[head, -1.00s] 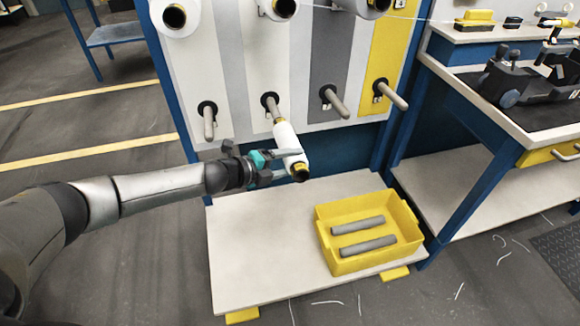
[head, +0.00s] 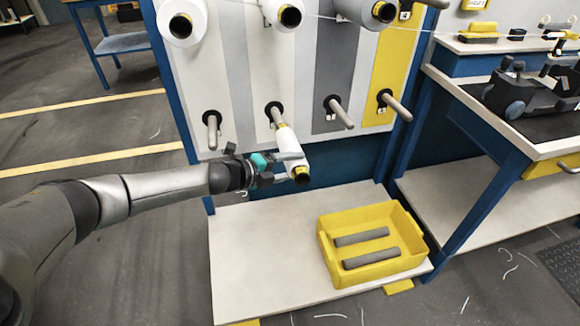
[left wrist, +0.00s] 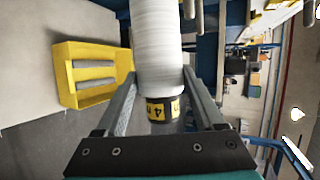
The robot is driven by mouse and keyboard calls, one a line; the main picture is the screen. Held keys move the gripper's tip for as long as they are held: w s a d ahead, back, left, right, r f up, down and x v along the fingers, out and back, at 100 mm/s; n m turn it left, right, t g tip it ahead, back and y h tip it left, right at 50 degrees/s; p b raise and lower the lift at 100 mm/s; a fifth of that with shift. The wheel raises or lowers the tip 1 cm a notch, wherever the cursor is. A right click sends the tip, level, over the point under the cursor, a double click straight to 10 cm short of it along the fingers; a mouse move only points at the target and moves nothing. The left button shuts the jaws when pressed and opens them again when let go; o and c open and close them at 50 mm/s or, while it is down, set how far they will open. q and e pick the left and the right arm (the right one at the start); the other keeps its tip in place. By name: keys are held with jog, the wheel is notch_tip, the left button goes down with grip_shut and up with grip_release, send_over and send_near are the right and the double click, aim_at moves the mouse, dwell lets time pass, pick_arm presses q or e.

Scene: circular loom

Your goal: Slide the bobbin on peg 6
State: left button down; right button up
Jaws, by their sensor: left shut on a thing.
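A white bobbin (head: 289,148) with a dark end and yellow label is held by my left gripper (head: 283,168). Its far end meets the tip of a grey peg (head: 272,112) in the lower row of the rack; how far the peg reaches inside is hidden. In the left wrist view the bobbin (left wrist: 158,50) sits between the two fingers of my left gripper (left wrist: 160,85), its labelled dark end towards the camera. No peg numbers can be read beside this peg. My right gripper is not in view.
Other lower pegs (head: 212,130), (head: 341,112) and (head: 396,105) are bare. White bobbins (head: 182,22) hang on the upper row. A yellow bin (head: 330,265) with two grey tubes stands on the white shelf (head: 250,270) below. A workbench (head: 540,150) stands at the right.

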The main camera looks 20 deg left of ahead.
aim_at(280, 144)
pick_arm(q)
jog(key=shift+w+a+f+b, duration=0.1)
jog(key=shift+w+a+b, duration=0.55)
jog(key=shift+w, duration=0.4)
jog(key=shift+w+a+f+b, duration=0.1)
jog(key=shift+w+a+b, duration=0.55)
jog(key=shift+w, duration=0.35)
jog(key=shift+r, duration=0.1)
jog(key=shift+a, duration=0.1)
jog(key=shift+w+a+f+b, duration=0.15)
jog(key=shift+w+a+b, duration=0.3)
jog(key=shift+w+b, duration=0.3)
jog(key=shift+w+a+f+b, duration=0.1)
jog(key=shift+w+a+b, duration=0.35)
jog(key=shift+w+b, duration=0.25)
jog(key=shift+w+a+b, duration=0.4)
jog(key=shift+w+b, duration=0.15)
jog(key=shift+b, duration=0.25)
jog(key=shift+w+a, duration=0.1)
